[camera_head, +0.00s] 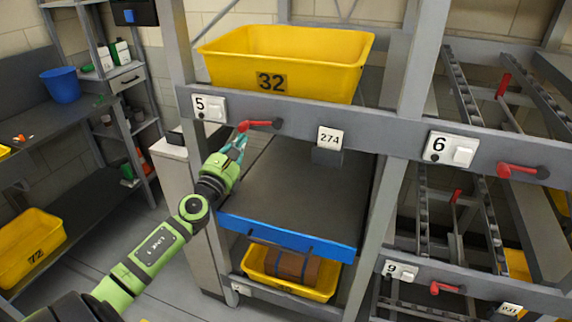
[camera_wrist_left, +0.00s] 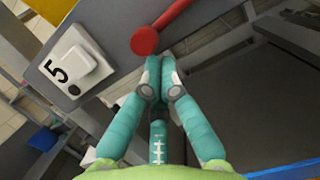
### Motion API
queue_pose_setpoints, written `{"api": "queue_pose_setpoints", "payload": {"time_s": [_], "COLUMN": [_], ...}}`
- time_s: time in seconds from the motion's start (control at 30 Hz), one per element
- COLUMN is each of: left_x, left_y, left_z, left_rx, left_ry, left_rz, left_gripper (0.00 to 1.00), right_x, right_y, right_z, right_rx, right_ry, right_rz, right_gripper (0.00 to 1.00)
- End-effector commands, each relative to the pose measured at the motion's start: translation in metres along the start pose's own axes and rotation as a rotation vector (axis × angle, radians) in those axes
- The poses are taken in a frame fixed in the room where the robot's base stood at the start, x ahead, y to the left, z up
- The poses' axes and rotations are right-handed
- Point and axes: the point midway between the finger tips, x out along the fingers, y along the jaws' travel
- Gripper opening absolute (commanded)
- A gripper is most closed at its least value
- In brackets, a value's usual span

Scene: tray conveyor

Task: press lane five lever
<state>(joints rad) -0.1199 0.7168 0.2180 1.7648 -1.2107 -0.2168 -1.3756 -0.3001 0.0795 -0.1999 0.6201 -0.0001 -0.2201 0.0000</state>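The lane five lever (camera_head: 258,124) is a red handle on the grey front beam, to the right of the plate marked 5 (camera_head: 209,107). It points left and looks roughly level. In the left wrist view the lever's round red end (camera_wrist_left: 144,41) is just beyond my fingertips, and the plate 5 (camera_wrist_left: 75,63) is to the left. My left gripper (camera_head: 241,141) is just below the lever's free end, its teal fingers pointing up. The left wrist view shows the fingertips (camera_wrist_left: 161,75) together with nothing between them. Whether they touch the lever I cannot tell. My right gripper is not in view.
A yellow bin marked 32 (camera_head: 285,78) is above the beam. A dark tray bed with a blue front edge (camera_head: 290,236) lies below, close right of my left gripper. Lane six's red lever (camera_head: 520,169) is farther right. Rack posts flank the lane.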

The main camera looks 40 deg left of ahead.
Motion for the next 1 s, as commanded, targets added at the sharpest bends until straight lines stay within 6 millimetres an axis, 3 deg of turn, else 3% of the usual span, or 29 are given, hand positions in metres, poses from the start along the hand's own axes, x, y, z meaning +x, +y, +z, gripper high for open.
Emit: {"api": "queue_pose_setpoints", "payload": {"time_s": [0.47,0.87,1.0], "left_x": [0.0019,0.0018,0.0013], "left_y": [0.0052,0.0050,0.0050], "left_z": [0.0098,0.0091,0.0004], "left_rx": [0.110,0.110,0.110], "left_ry": [-0.001,-0.001,-0.001], "left_rz": [-0.022,-0.023,-0.023], "left_gripper": [0.00,0.00,0.00], "right_x": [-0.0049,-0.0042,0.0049], "right_y": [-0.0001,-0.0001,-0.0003], "right_z": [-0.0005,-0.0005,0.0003], "right_rx": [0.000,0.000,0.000], "right_ry": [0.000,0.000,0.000], "right_rz": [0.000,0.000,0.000], "right_gripper": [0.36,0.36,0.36]}}
